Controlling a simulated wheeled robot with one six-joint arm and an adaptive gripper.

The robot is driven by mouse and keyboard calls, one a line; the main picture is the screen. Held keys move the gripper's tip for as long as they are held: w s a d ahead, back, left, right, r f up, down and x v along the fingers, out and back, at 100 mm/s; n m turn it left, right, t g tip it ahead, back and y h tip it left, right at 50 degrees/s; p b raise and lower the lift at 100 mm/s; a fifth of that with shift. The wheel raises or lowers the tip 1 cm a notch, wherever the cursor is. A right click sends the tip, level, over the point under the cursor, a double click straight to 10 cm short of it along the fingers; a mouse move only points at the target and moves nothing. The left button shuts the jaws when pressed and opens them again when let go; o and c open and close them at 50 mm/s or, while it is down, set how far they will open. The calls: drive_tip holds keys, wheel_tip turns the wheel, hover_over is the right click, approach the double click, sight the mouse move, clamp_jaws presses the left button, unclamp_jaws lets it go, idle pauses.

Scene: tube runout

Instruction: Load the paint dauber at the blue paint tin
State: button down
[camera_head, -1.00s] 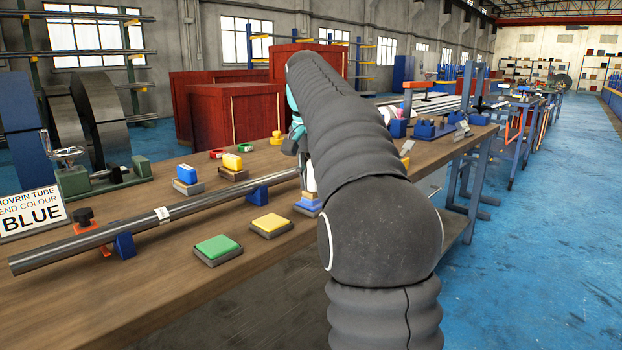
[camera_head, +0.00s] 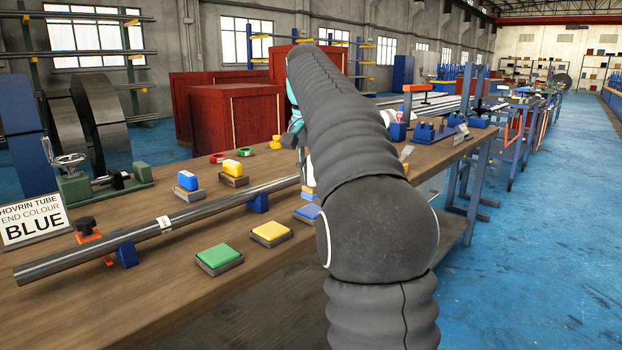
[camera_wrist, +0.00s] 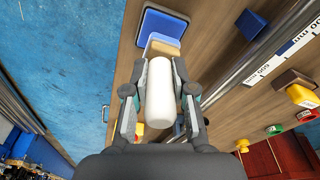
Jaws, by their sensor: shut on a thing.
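My gripper (camera_wrist: 160,108) is shut on the white handle of the paint dauber (camera_wrist: 159,90). The dauber's tan block and a thin pale blue-grey edge show at its far end. In the head view, a little of the dauber (camera_head: 309,170) shows left of my arm, which hides most of the gripper. The blue paint tin (camera_wrist: 157,25), a square blue pad in a dark tray, lies just beyond the dauber. It also shows in the head view (camera_head: 307,213), partly behind my arm. The dauber appears to be above the tin, apart from it. Its pad face is hidden.
Yellow (camera_head: 271,232) and green (camera_head: 219,256) tins sit left of the blue one. A steel tube (camera_head: 190,219) lies on blue supports behind them. Blue (camera_head: 187,181) and yellow (camera_head: 233,168) daubers stand behind the tube. A sign (camera_head: 33,220) reads BLUE.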

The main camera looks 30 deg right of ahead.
drive_tip(key=shift+r, duration=1.95)
